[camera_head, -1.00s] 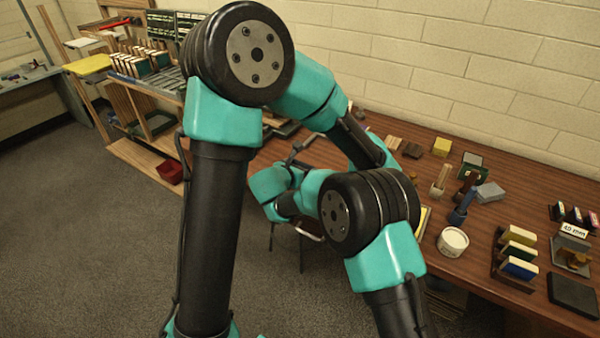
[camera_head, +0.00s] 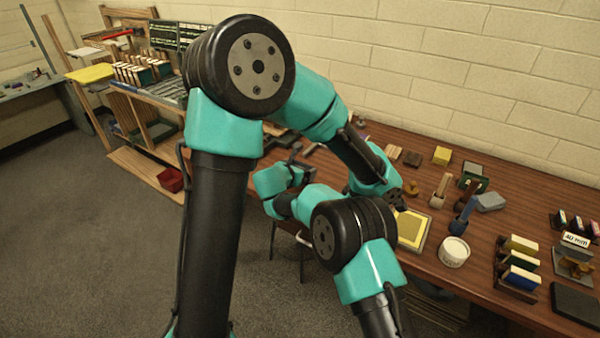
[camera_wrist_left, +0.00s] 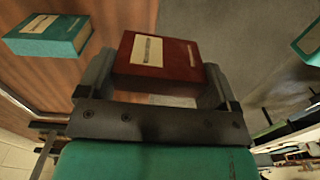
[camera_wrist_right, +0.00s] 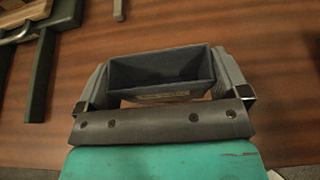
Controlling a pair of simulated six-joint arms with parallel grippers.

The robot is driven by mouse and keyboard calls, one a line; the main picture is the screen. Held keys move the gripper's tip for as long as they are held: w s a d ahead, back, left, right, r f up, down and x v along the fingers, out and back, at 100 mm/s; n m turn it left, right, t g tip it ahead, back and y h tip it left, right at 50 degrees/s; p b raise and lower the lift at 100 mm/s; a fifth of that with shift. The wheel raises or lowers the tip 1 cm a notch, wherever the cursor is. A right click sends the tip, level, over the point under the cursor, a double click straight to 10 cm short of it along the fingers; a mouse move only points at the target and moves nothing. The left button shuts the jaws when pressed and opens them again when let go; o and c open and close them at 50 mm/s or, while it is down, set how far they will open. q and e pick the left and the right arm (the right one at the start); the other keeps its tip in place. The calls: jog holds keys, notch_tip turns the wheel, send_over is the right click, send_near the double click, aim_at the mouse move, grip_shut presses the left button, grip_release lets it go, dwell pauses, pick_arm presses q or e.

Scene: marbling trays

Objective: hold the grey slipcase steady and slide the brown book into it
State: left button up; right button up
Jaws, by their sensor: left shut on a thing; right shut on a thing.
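The brown book (camera_wrist_left: 155,62), reddish brown with a cream label, is in the left wrist view. My left gripper (camera_wrist_left: 157,76) is shut on it, one finger at each side. The grey slipcase (camera_wrist_right: 165,92) is in the right wrist view, with its dark, empty-looking opening showing. My right gripper (camera_wrist_right: 162,74) is shut on its two ends. Book and slipcase do not show together in either wrist view. In the head view my arms hide them, so their distance apart cannot be told.
A teal book (camera_wrist_left: 45,38) shows at the left in the left wrist view. A dark green bar (camera_wrist_right: 42,70) lies left of the slipcase. On the table are a white tub (camera_head: 454,252), a yellow framed panel (camera_head: 411,230) and books in a rack (camera_head: 518,262).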

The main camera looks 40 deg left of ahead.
aim_at(300, 164)
jog(key=shift+w+a+f, duration=0.15)
jog(key=shift+w+a, duration=0.35)
jog(key=shift+w, duration=0.2)
jog(key=shift+w+a+f, duration=0.15)
jog(key=shift+w+a, duration=0.3)
jog(key=shift+w, duration=0.2)
jog(key=shift+f, duration=0.95)
jog(key=o, duration=0.5)
jog(key=c, duration=0.5)
dwell(0.5)
